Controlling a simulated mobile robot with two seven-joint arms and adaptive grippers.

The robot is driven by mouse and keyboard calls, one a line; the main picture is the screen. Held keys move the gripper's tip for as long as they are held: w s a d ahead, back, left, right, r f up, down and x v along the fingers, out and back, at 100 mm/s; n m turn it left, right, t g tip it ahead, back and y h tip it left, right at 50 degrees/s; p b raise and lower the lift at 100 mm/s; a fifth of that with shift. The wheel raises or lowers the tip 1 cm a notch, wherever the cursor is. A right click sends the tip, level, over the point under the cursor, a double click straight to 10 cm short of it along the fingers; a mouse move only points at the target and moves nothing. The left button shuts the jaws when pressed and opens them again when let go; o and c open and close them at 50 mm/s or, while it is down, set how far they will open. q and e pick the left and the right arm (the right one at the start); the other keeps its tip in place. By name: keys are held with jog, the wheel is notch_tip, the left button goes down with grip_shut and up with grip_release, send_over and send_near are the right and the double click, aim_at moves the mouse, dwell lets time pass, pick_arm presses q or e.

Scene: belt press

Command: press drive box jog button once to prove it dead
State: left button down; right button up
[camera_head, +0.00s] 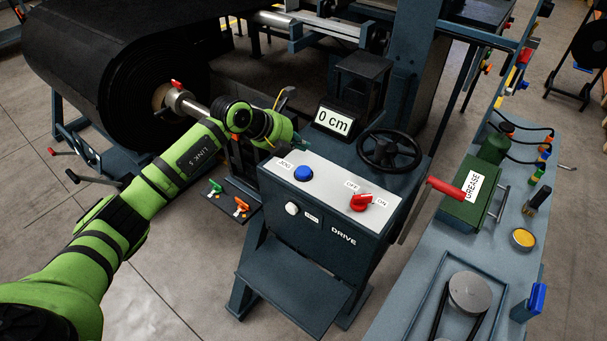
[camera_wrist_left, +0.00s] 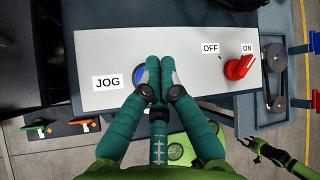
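The drive box (camera_head: 325,222) has a light top panel with a blue jog button (camera_head: 303,174) beside the JOG label. In the left wrist view the blue jog button (camera_wrist_left: 138,76) is partly hidden by my fingers. My left gripper (camera_head: 276,147) is behind the button in the head view, over the panel's far left edge. In the left wrist view its teal fingers (camera_wrist_left: 160,68) are together, with nothing between them. Contact with the button cannot be told. My right gripper (camera_wrist_left: 258,149) shows at lower right in the left wrist view; its fingers are unclear.
A red switch (camera_head: 361,202) between OFF and ON slants toward ON. A white button (camera_head: 291,208) is on the front face. The display (camera_head: 333,121) reads 0 cm, near a black handwheel (camera_head: 390,150). A workbench (camera_head: 415,285) with a green grease box (camera_head: 467,197) stands at right.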

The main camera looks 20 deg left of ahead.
aim_at(307, 168)
pick_arm(q)
notch_tip(307, 168, down, 5)
jog(key=b, duration=0.3)
jog(key=shift+f, duration=0.3)
jog(key=shift+f, duration=0.15)
dwell(0.9)
jog(key=shift+f+b, duration=0.3)
jog(key=shift+b, duration=0.15)
jog(key=shift+f+b, duration=0.35)
jog(key=shift+f, duration=0.25)
dwell(0.5)
jog(key=shift+s, duration=0.1)
jog(key=shift+r+p, duration=0.8)
jog(key=shift+r, duration=0.2)
